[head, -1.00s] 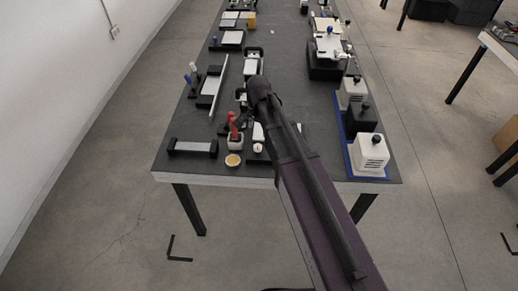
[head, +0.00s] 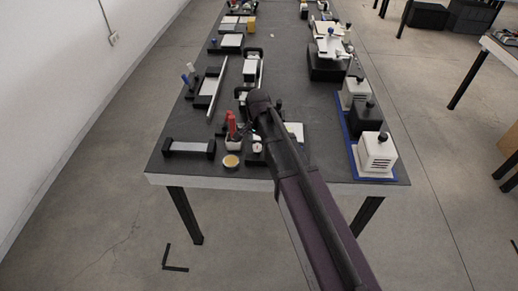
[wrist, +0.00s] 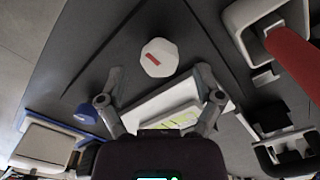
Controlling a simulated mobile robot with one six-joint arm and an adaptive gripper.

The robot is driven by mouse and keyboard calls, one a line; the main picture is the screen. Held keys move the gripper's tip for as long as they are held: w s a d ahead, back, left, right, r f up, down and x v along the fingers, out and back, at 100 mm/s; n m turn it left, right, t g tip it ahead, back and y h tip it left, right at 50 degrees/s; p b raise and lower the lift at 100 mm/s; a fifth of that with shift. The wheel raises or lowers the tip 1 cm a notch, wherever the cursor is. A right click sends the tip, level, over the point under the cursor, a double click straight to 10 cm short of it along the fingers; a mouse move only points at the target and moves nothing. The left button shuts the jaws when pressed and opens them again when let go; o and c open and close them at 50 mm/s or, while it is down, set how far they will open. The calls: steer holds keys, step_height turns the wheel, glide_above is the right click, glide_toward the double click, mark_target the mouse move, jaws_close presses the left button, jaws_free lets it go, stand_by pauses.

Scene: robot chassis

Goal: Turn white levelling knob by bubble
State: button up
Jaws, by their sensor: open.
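The white levelling knob (wrist: 159,58) is a faceted white cap with a red mark, in the upper middle of the wrist view. In the head view, a small white piece (head: 257,148) near the table's front may be this knob. A white plate with a yellow-green bubble vial (wrist: 168,122) lies below the knob in the wrist view, partly hidden by my gripper. My gripper (wrist: 160,74) is open, its fingers apart to the left and right of the knob's lower side. I cannot tell whether they touch it. The arm hides the fingers in the head view.
A red-handled tool in a white holder (wrist: 290,58) stands close on the right in the wrist view. White and black boxes on a blue mat (head: 376,155) stand at the table's right. A round yellowish dish (head: 231,161) sits near the front edge.

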steer(key=shift+f+b, duration=0.5)
steer(key=shift+f, duration=0.2)
steer(key=shift+d, duration=0.1)
steer(key=c, duration=1.2)
